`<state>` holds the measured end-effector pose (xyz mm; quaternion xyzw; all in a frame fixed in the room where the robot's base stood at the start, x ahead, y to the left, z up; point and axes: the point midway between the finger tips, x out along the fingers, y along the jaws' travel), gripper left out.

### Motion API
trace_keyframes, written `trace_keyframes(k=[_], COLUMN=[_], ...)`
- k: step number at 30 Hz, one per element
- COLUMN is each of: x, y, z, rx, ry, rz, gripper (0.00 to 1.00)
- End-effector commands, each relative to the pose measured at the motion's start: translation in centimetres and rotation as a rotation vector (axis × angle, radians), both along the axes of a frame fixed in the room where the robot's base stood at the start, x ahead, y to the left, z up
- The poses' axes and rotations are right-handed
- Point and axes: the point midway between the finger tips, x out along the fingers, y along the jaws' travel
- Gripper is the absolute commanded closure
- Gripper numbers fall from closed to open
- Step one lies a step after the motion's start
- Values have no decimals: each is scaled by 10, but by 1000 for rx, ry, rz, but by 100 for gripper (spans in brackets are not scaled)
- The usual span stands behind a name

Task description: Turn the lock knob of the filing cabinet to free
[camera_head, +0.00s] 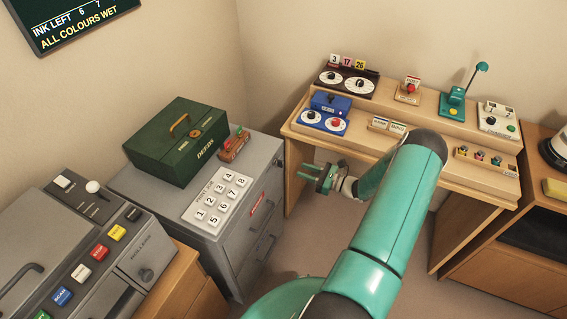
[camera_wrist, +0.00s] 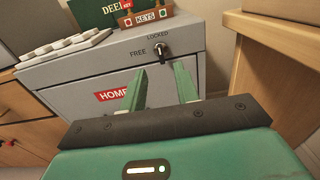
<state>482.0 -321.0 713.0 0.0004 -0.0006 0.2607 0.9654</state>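The grey filing cabinet (camera_head: 240,247) stands left of centre in the head view; its front also shows in the wrist view (camera_wrist: 75,75). Its lock knob (camera_wrist: 162,49) is a small dark and metal piece near the top of the front. "LOCKED" is printed above the knob and "FREE" to its left; the knob appears to point up towards LOCKED. My gripper (camera_wrist: 160,69) is open and empty, its two green fingers apart just below and in front of the knob, not visibly touching it. In the head view my gripper (camera_head: 303,171) is right of the cabinet.
On the cabinet stand a green deed box (camera_head: 178,142), a red-brown keys holder (camera_head: 233,145) and a numbered key panel (camera_head: 216,197). A wooden desk (camera_head: 440,165) with dials and switches is at the right. A machine with coloured buttons (camera_head: 90,250) is at the left.

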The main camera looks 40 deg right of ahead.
Motion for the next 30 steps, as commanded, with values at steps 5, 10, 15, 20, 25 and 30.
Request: trace_keyframes(k=[5,10,15,20,25,30], x=[33,61,77,81,81,80], y=[20,35,43,45,45,45], z=[0,0,0,0,0,0], rx=[1,0,-1,-1,-1,-1], ry=[-2,-1,-1,-1,-1,-1], rz=[6,6,6,4,4,4], gripper=[69,69,69,69,71,100])
